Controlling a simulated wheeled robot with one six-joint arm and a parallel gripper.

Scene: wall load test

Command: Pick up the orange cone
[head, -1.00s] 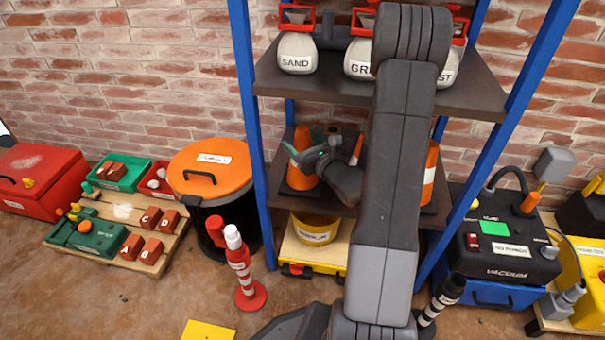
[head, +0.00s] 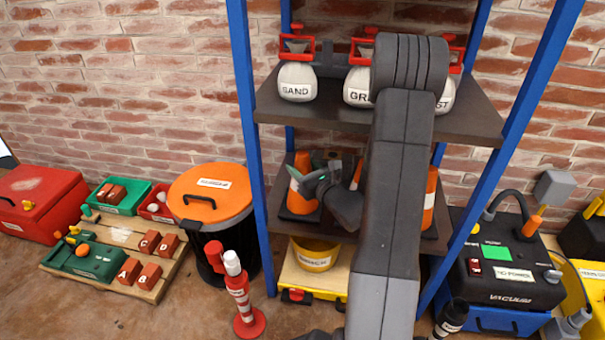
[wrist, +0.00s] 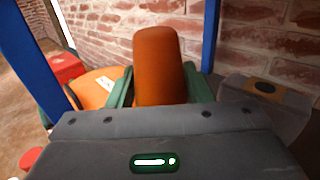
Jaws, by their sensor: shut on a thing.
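An orange cone (head: 302,203) with a white band and a dark base is at the left of the shelf unit's middle level in the head view. My gripper (head: 305,174) is at the cone's upper part, its green fingers on either side. In the wrist view the orange cone (wrist: 160,65) rises upright between the green fingers of my gripper (wrist: 160,90), which are shut on it. Whether its base is clear of the shelf I cannot tell. Another orange and white cone (head: 429,205) is at the right of that level, partly hidden by my arm.
Blue posts (head: 245,120) flank the middle level closely. White bags in red clamps (head: 297,80) sit on the upper shelf (head: 335,115). A yellow bowl (head: 314,256) is below. An orange-lidded bin (head: 211,192) and a red-white post (head: 241,295) stand at left.

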